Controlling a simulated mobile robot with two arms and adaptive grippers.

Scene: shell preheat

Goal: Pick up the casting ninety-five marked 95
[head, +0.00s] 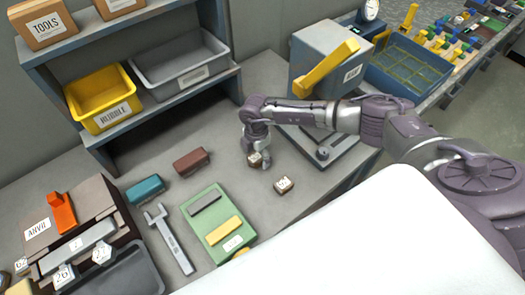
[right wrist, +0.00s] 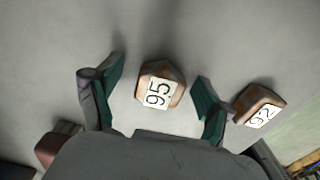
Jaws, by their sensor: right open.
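The casting marked 95 (right wrist: 162,84) is a small brown many-sided block with a white label. In the right wrist view it lies on the bench between the two spread fingers of my right gripper (right wrist: 155,92), with a gap on each side. In the head view my right gripper (head: 258,163) points down over this casting (head: 254,160), which is partly hidden by the fingers. A similar casting marked 92 (right wrist: 259,105) lies just outside the right-hand finger. It also shows in the head view (head: 283,184). My left gripper is not in view.
A green tray (head: 219,217), a brown block (head: 191,161), a teal block (head: 145,189) and a wrench (head: 167,238) lie to the left. A shelf with a yellow bin (head: 100,96) and grey bin (head: 180,58) stands behind. A grey box (head: 322,58) stands behind my right arm.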

